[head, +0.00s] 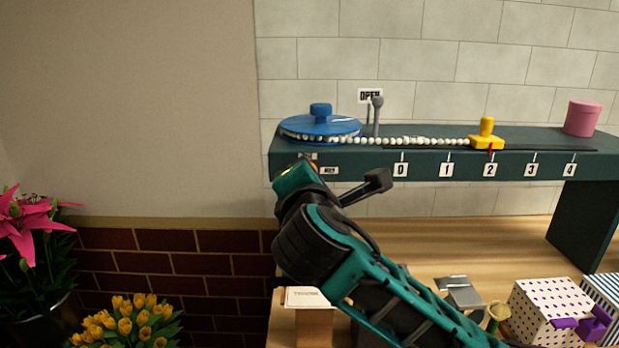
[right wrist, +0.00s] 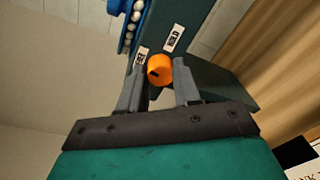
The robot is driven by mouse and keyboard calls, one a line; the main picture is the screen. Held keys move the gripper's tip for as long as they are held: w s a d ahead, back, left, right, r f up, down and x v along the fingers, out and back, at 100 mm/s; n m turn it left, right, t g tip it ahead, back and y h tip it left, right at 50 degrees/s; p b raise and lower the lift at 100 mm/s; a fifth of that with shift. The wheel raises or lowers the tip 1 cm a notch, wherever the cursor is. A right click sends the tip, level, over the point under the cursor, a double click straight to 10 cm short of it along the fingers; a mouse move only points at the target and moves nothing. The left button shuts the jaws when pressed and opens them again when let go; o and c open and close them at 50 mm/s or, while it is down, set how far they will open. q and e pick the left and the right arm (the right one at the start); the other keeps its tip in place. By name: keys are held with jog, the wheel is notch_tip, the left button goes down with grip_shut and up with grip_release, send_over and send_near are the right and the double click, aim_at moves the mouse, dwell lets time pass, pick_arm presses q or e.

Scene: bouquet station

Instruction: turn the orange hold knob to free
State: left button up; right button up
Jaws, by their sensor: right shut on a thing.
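The orange knob (right wrist: 160,67) sits on the front face of the dark green beam (head: 360,163), below the blue wheel (head: 322,130). In the right wrist view it is between the two fingers of my right gripper (right wrist: 164,85), which is shut on it. A dark mark shows on the knob's lower left side. A HOLD label (right wrist: 173,38) is above right of the knob, and a second label (right wrist: 142,57), hard to read, is at its upper left. In the head view my right wrist hides most of the knob. My left gripper is not in view.
A string of white beads (head: 420,141) runs from the wheel to a yellow slider (head: 486,138) by the 2 mark. A grey lever (head: 376,115) stands beside the wheel under an OPEN sign (head: 370,96).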

jog(key=shift+f+n, duration=0.1)
jog(key=shift+n, duration=0.9)
jog(key=o, duration=1.1)
jog(key=shift+c, duration=0.2)
jog(key=shift+s, duration=0.1)
jog(key=s+r, duration=0.1)
jog(key=s, duration=1.1)
jog(key=shift+s, duration=0.35)
jog(key=shift+r, duration=0.1)
